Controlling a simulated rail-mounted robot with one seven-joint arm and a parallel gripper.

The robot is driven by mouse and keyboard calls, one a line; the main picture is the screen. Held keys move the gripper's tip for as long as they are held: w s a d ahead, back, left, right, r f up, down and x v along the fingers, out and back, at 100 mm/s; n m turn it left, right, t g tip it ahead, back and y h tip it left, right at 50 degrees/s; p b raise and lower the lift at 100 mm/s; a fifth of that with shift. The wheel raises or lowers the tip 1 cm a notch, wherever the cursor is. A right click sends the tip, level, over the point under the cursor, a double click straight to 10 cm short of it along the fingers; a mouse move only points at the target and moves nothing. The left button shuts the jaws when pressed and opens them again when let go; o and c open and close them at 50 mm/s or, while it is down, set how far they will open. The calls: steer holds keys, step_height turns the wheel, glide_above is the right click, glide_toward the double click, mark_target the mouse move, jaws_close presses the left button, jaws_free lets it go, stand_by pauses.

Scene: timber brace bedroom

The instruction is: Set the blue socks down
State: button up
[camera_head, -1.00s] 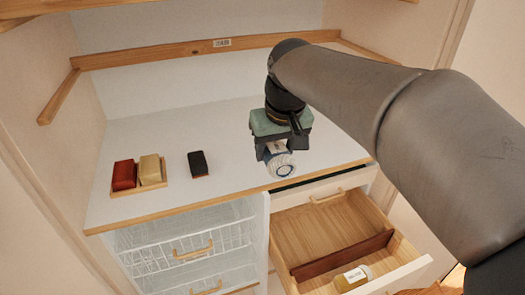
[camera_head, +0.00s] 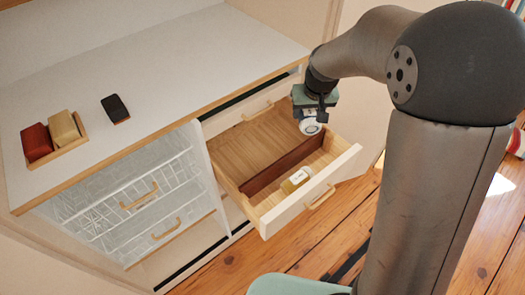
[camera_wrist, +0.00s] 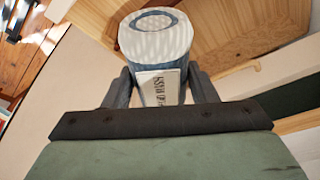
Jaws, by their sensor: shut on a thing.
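The blue socks are a rolled blue-and-white bundle (camera_head: 310,126) with a white paper label, clearest in the wrist view (camera_wrist: 157,45). My gripper (camera_head: 311,112) is shut on the bundle, with one dark finger on each side in the wrist view (camera_wrist: 158,88). In the head view the bundle appears over the back right part of the open wooden drawer (camera_head: 262,143). Its exact height above the drawer is hard to tell.
A dark red-brown divider (camera_head: 282,167) splits the drawer. A pale yellow labelled roll (camera_head: 296,179) lies in the front section; the back section is bare. Red (camera_head: 37,142) and tan (camera_head: 62,127) items and a black item (camera_head: 115,109) are on the white counter (camera_head: 170,65).

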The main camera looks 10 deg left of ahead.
steer(key=d+f+n+b, duration=0.2)
steer(key=d+f+b, duration=0.1)
steer(key=d+f, duration=0.6)
steer(key=s+a+n+g+y+b, duration=0.1)
steer(key=s+a+n+g+b, duration=0.15)
steer(key=a+n+b, duration=0.7)
steer(key=s+a+n+g+b, duration=0.2)
steer(key=a+n+g+b, duration=0.15)
steer(key=a+n, duration=1)
steer(key=f, duration=0.5)
steer(key=f+b, duration=0.1)
steer(key=f, duration=0.4)
steer(key=f+b, duration=0.1)
steer(key=f, duration=0.5)
steer(key=shift+s+a+f, duration=0.1)
steer(key=shift+s+a, duration=0.05)
steer(key=shift+a, duration=0.25)
